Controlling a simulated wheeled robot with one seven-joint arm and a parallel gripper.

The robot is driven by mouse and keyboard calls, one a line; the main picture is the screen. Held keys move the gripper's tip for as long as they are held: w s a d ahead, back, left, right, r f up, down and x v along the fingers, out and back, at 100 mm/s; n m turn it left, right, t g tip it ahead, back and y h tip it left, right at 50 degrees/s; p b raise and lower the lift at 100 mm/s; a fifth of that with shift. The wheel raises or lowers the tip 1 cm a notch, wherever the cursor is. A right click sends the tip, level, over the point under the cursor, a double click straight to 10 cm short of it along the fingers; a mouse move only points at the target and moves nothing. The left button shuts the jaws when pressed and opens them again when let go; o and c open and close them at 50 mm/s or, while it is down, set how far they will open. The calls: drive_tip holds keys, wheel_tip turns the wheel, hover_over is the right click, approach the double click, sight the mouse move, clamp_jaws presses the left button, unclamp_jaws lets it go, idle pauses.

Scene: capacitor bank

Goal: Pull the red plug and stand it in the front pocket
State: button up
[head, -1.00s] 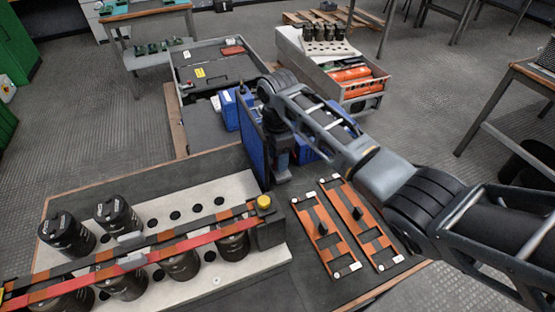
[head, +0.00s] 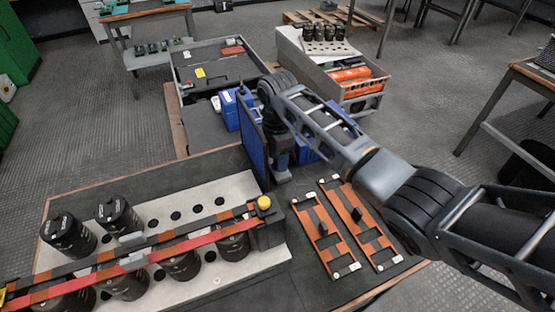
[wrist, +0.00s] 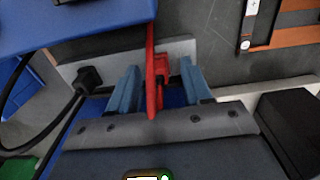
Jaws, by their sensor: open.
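The red plug (wrist: 158,72) stands in a light grey socket strip (wrist: 180,48) in the wrist view, with its red cord running up and down the picture. My gripper (wrist: 159,66) is open, with one blue finger on each side of the red plug. Small gaps seem to show between fingers and plug. A black plug (wrist: 90,79) with a black cord sits in the same strip to the left. In the head view my arm reaches down behind a blue panel (head: 252,148), and the plug and fingertips are hidden there. I cannot make out the front pocket.
Capacitors (head: 120,214) stand on a pale perforated plate at the left, with a red bar across them. Two orange-and-black frames (head: 323,236) lie right of my gripper. A blue surface (wrist: 60,22) fills the wrist view's upper left, close to the strip.

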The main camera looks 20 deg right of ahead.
drive_tip(key=shift+c, duration=0.5)
clamp_jaws()
drive_tip(key=shift+r+p, duration=0.1)
drive_tip(key=shift+p, duration=0.2)
idle(0.3)
drive_tip(key=shift+r+p, duration=2.85)
drive_tip(key=shift+r, duration=0.1)
